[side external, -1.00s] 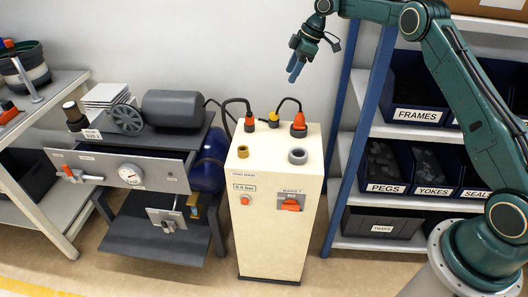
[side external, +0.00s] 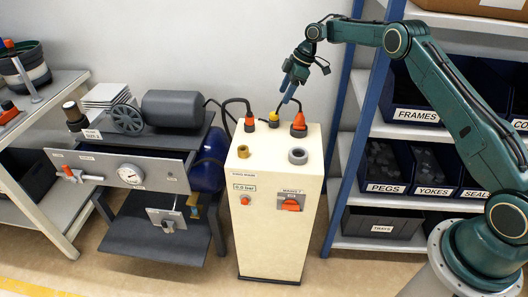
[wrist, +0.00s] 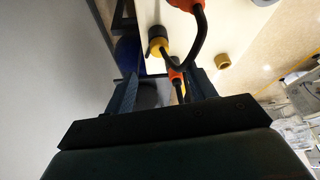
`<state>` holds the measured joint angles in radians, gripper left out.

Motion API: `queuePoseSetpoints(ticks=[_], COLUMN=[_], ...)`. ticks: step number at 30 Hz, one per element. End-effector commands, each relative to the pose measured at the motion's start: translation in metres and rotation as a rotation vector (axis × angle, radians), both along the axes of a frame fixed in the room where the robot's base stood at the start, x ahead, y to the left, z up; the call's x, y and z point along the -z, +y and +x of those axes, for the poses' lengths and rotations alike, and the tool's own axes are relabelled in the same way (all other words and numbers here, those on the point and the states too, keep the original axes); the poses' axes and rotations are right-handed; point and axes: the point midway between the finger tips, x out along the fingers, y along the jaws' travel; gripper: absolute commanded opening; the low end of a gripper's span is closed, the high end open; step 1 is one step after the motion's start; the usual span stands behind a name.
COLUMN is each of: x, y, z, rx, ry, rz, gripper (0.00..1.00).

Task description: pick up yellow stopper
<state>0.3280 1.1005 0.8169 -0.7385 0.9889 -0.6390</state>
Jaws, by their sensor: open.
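In the wrist view the yellow stopper (wrist: 157,42) lies beyond my fingertips, near a black cable loop. My gripper (side external: 288,94) points down, above and slightly right of the stopper, near the right orange plug. In the wrist view my gripper (wrist: 162,88) shows two spread fingers with nothing held between them.
The left orange plug (side external: 250,124) and right orange plug (side external: 299,128) flank the stopper, with black cables arching above. A brass ring (side external: 243,151) and a grey ring (side external: 298,156) stand towards the front. Shelving with blue uprights (side external: 349,130) is at the right.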

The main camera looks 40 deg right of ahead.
Motion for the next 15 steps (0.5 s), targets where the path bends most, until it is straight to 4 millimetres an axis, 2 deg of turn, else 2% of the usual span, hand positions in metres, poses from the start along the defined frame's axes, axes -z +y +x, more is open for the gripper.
queuePoseSetpoints(ticks=[6,15], x=[0.025,0.031], y=[0.009,0.010], z=[0.005,0.007], rx=[0.000,0.001], ry=[0.001,0.000], rz=[0.001,0.000], gripper=[0.56,0.56])
